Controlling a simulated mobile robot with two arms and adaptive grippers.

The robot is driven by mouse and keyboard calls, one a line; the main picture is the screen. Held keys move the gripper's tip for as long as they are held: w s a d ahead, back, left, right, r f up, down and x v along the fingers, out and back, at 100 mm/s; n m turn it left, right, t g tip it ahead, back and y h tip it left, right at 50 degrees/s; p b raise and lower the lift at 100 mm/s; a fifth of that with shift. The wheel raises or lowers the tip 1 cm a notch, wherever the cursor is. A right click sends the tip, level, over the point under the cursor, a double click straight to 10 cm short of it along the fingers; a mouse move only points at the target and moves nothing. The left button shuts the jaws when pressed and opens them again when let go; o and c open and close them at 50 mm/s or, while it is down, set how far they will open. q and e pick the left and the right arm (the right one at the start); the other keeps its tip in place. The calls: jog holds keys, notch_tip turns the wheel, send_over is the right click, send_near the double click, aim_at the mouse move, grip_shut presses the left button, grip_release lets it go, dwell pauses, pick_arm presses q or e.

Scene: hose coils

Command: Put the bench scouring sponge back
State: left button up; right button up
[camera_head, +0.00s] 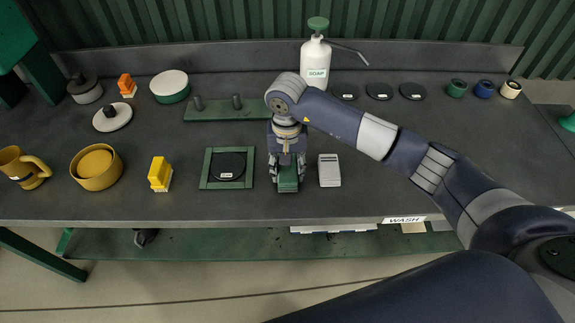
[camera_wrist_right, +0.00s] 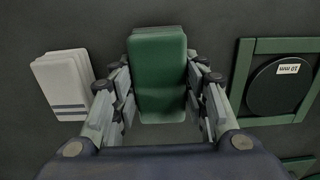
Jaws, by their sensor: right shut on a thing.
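A green block-shaped sponge (camera_head: 288,179) is between the fingers of my right gripper (camera_head: 288,172), near the front edge of the dark bench (camera_head: 240,207). In the right wrist view the sponge (camera_wrist_right: 158,75) is a green block with rounded edges, and the fingers of my right gripper (camera_wrist_right: 160,105) are shut on its two sides. I cannot tell whether the sponge touches the bench. My left gripper is not in view.
A green square frame with a black disc (camera_head: 227,167) lies left of my gripper, and a white stack (camera_head: 330,170) lies close on its right. A soap bottle (camera_head: 316,55) and a green peg rack (camera_head: 228,109) stand behind. A yellow block (camera_head: 160,174) and yellow bowl (camera_head: 96,168) are further left.

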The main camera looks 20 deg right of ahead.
jog(key=shift+f, duration=0.15)
jog(key=shift+f, duration=0.1)
jog(key=shift+f+b, duration=0.1)
jog(key=shift+b, duration=0.25)
jog(key=o, duration=0.9)
jog(key=shift+o, duration=0.2)
jog(key=shift+r, duration=0.45)
notch_tip(320, 180, up, 12)
jog(key=b, duration=0.1)
jog(key=shift+f+b, duration=0.2)
jog(key=shift+b, duration=0.1)
